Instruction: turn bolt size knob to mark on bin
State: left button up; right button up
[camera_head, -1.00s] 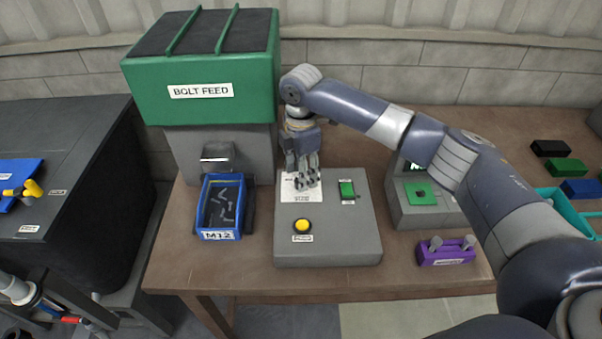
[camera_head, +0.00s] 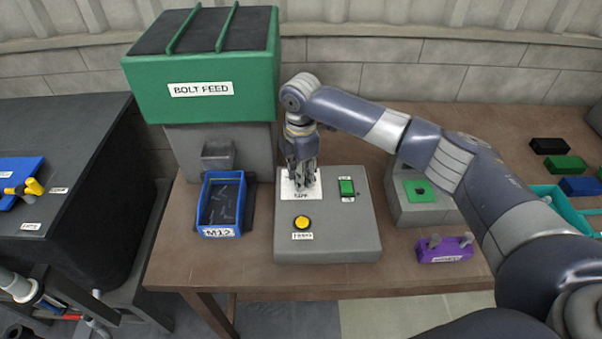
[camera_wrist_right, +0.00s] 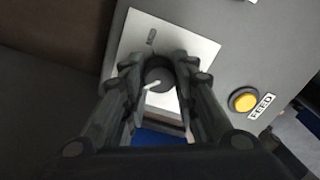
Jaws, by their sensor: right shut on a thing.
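The bolt size knob is a dark round dial with a light pointer line; it shows in the right wrist view (camera_wrist_right: 158,78) on a white plate (camera_wrist_right: 190,46). My right gripper (camera_wrist_right: 158,80) is shut on the knob, with a finger on each side. In the head view my right gripper (camera_head: 303,185) points down over the plate on the grey control box (camera_head: 350,235) and hides the knob.
The green bolt feed hopper (camera_head: 250,65) stands behind the bin. A purple block (camera_head: 445,250) with two pegs lies to the right. The table front is clear.

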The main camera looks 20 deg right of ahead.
jog(key=shift+r+m+p, duration=0.2)
jog(key=shift+m+p, duration=0.1)
jog(key=shift+p, duration=0.25)
jog(key=m+p, duration=0.5)
jog(key=p, duration=0.2)
jog(key=shift+m, duration=0.3)
jog(key=shift+f+m+p, duration=0.1)
jog(key=shift+m+p, duration=1.4)
jog(key=shift+m, duration=0.2)
jog(key=o, duration=1.1)
notch_tip(320, 180, up, 12)
jog(key=shift+f, duration=0.1)
